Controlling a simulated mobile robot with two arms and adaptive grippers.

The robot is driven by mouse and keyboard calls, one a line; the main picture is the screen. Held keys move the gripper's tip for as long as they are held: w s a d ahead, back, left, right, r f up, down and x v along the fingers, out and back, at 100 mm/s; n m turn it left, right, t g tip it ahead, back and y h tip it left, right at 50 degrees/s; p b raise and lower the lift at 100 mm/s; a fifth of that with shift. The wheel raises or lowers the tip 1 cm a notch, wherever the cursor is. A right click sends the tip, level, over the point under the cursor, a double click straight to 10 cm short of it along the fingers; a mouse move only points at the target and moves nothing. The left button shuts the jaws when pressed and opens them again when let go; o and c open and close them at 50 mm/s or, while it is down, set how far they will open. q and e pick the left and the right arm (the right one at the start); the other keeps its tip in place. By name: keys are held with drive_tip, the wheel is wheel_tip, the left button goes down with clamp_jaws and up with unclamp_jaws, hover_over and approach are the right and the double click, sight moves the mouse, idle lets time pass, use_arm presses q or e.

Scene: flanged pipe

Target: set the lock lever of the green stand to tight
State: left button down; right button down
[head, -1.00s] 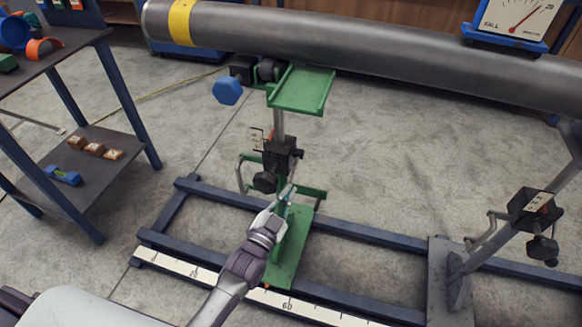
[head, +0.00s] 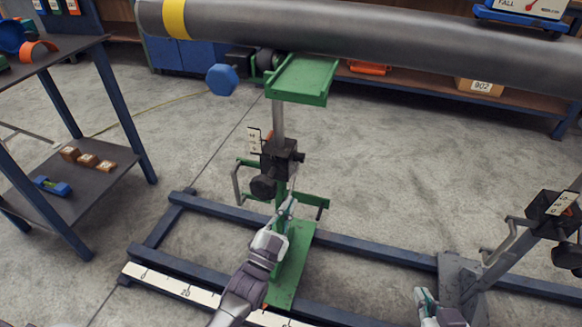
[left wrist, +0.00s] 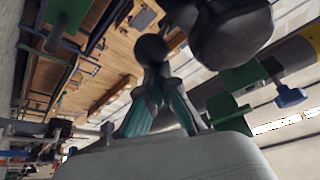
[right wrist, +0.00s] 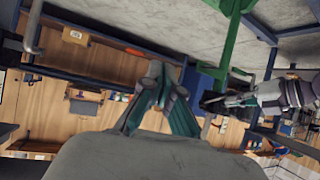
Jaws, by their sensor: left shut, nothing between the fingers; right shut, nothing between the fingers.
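The green stand (head: 292,262) is upright beneath the pipe, with a green top plate (head: 303,78) and a grey post. A black clamp block (head: 281,158) with a dark knob (head: 263,187) and a small marked card (head: 254,141) is on the post. A grey bent bar (head: 236,182) shows left of it; I cannot tell whether this is the lock lever. My left gripper (head: 289,206) is shut and empty, just below the block. In the left wrist view a dark rounded part (left wrist: 232,32) is close beside its fingertips. My right gripper (head: 422,294) is shut and empty at the bottom right.
The large grey pipe (head: 370,40) crosses overhead. A blue floor frame (head: 345,243) with a white scale (head: 170,284) surrounds the stand's base. A second stand (head: 462,275) with its own clamp (head: 552,205) is at right. A shelf cart (head: 100,178) stands left.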

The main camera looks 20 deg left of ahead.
use_arm(q)
drive_tip(key=shift+w+f+t+h+b, duration=0.2)
drive_tip(key=shift+f+t+h+b, duration=0.25)
drive_tip(key=shift+f+b, duration=0.9)
use_arm(e)
drive_tip(key=w+a+r+t+y, duration=0.1)
drive_tip(key=r+t, duration=0.4)
drive_tip(key=r, duration=0.2)
drive_tip(key=w+a+r+t+y, duration=0.1)
drive_tip(key=a+r+t+y, duration=0.1)
drive_tip(key=r+t, duration=0.3)
drive_tip(key=shift+w+r+y+b, duration=0.2)
drive_tip(key=shift+r+y+b, duration=0.15)
drive_tip(key=shift+r, duration=1.25)
use_arm(q)
drive_tip(key=shift+r, duration=0.4)
